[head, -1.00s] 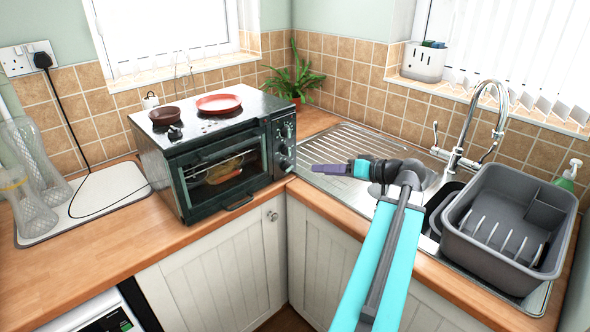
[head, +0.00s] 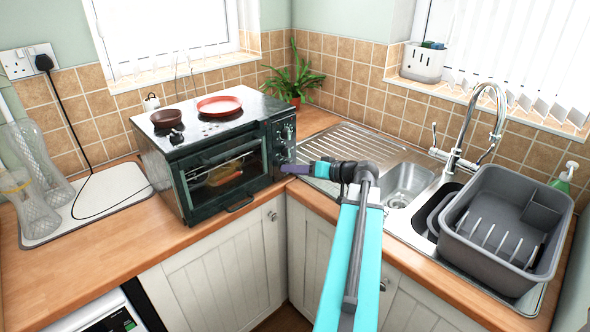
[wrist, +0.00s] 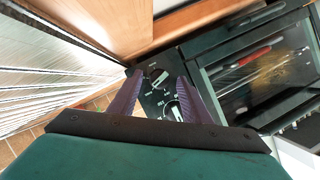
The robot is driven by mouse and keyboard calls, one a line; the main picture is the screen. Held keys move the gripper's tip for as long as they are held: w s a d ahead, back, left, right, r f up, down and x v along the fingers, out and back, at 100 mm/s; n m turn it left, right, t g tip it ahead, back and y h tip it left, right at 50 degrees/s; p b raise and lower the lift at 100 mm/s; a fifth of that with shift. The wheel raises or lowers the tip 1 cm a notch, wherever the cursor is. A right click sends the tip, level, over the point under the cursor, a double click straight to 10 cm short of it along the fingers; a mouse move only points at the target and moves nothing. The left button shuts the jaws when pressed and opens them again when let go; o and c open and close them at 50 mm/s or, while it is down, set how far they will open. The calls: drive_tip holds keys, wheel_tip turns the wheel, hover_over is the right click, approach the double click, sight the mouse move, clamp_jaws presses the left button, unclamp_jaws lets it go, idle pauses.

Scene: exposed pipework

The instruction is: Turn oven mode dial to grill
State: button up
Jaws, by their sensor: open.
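The small dark oven (head: 225,170) stands on the corner counter, its dial panel (head: 284,138) on the right of its front. My gripper (head: 287,169) is at the lower part of that panel in the head view and covers the lowest dial there. In the wrist view my gripper (wrist: 161,80) is open, with a purple finger on each side of the panel's dials. An upper dial (wrist: 158,78) with a pale bar shows between the fingertips, and a lower dial (wrist: 173,110) is nearer the palm. Their markings are too small to read, and contact cannot be told.
A red plate (head: 219,105) and a brown bowl (head: 166,117) sit on the oven's top. The sink (head: 405,183) and a grey dish rack (head: 505,225) are to the right. A plant (head: 294,75) stands behind the oven.

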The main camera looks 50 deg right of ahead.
drive_tip(key=shift+w, duration=0.2)
drive_tip(key=c, duration=1)
drive_tip(key=shift+d+f+m+y+b, duration=0.2)
drive_tip(key=shift+m+y+b, duration=0.2)
drive_tip(key=shift+m+b, duration=0.25)
drive_tip(key=shift+c, duration=0.2)
drive_tip(key=shift+m+t+y, duration=0.5)
drive_tip(key=shift+m, duration=0.65)
drive_tip(key=o, duration=1)
drive_tip(key=shift+o, duration=0.2)
drive_tip(key=shift+s+b, duration=0.2)
drive_tip(key=shift+b, duration=0.1)
drive_tip(key=b+v, duration=0.2)
drive_tip(key=v, duration=1.1)
drive_tip(key=shift+s, duration=0.25)
